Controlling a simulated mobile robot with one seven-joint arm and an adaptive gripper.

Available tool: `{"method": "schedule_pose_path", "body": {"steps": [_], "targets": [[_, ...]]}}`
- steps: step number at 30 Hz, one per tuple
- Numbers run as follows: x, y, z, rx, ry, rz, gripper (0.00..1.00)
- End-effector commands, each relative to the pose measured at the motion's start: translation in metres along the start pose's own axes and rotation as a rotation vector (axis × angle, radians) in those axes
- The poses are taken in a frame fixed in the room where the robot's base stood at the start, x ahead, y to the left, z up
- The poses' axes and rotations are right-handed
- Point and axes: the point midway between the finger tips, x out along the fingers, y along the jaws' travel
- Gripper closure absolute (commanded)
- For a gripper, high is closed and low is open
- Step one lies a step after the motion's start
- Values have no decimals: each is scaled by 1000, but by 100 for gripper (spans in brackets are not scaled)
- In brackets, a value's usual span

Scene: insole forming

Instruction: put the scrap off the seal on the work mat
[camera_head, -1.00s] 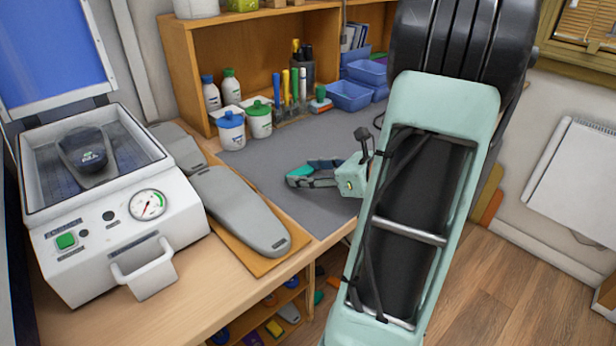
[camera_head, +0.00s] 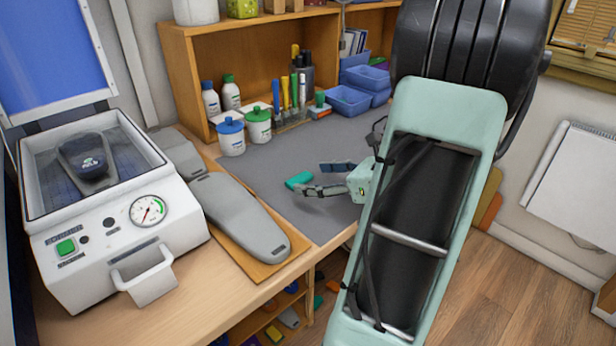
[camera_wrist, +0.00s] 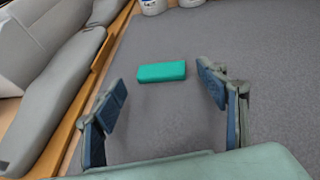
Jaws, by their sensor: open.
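The scrap is a small teal-green block (camera_head: 299,181) lying flat on the grey work mat (camera_head: 250,163). It also shows in the wrist view (camera_wrist: 161,72), with bare mat around it. My gripper (camera_head: 311,178) is open just to the right of the scrap, its fingers spread low over the mat. In the wrist view the scrap lies just beyond the fingertips, between their lines and apart from both. The white press (camera_head: 125,235) stands at the left; nothing teal shows on its rim (camera_head: 150,150).
Grey forms lie on a wooden board (camera_head: 262,268) left of the mat. White jars with blue and green lids (camera_head: 231,137), markers (camera_head: 290,88) and blue bins (camera_head: 348,98) stand at the back.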

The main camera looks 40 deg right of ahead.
Motion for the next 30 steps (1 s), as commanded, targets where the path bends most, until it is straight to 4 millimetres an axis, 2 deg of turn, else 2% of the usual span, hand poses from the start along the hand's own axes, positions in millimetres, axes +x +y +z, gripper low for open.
{"method": "schedule_pose_path", "body": {"steps": [1, 6, 12, 18, 30], "targets": [[-13, -2, 2, -1, 1, -5, 33], [-50, -1, 1, 0, 0, -4, 33], [-81, 0, 1, 0, 0, -2, 33], [-91, 0, 0, 1, 1, 0, 33], [-91, 0, 0, 0, 0, 0, 33]]}}
